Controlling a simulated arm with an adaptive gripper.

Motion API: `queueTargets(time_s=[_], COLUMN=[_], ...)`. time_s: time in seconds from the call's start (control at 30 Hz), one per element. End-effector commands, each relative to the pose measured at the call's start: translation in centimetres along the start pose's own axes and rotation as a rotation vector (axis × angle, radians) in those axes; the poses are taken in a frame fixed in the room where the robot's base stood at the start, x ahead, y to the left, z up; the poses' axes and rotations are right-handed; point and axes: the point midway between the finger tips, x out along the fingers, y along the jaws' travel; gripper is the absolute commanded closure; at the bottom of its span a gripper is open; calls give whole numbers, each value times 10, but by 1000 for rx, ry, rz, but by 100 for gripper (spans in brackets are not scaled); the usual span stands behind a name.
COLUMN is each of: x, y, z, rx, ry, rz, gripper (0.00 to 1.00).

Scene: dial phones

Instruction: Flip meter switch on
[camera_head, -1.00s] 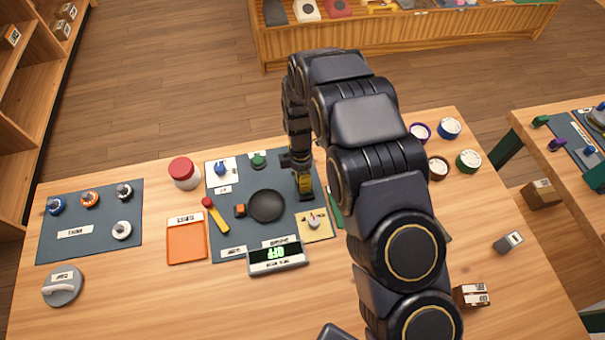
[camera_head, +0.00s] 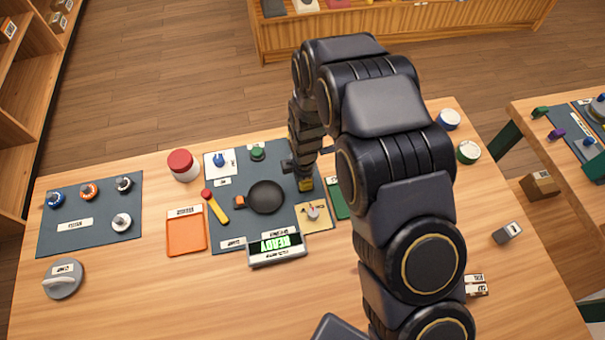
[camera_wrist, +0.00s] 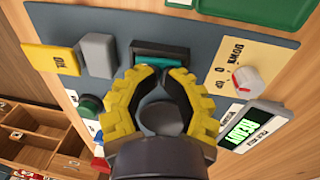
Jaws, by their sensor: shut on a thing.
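The meter display (camera_head: 277,248) stands at the mat's front edge and reads READY in green. It also shows in the wrist view (camera_wrist: 254,126). The switch, a dark housing with a teal piece (camera_wrist: 158,60), sits on the mat (camera_wrist: 205,50). My gripper (camera_wrist: 161,72), with ribbed yellow fingers, points down at the switch and is shut on its teal piece; the fingers hide part of the contact. In the head view my gripper (camera_head: 305,186) is over the mat's right part, and the switch is hidden there.
Close by are a dial marked DOWN, 0, UP (camera_wrist: 247,82), a grey block (camera_wrist: 98,55), a yellow block (camera_wrist: 50,58) and a green knob (camera_wrist: 91,104). A black round disc (camera_head: 266,197) and an orange tray (camera_head: 186,232) lie left of my gripper. The front table is mostly clear.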

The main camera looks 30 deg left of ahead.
Motion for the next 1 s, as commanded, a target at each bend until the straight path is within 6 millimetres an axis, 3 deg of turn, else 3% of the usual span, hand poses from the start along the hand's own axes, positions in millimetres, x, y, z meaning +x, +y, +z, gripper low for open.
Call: queueTargets(time_s=[0.23, 0.6, 1.0], x=[4, 6, 3], y=[-4, 17, 20], z=[1, 2, 3], rx=[2, 2, 2], ry=[-1, 0, -1], rz=[-17, 5, 8], gripper=[100, 100, 100])
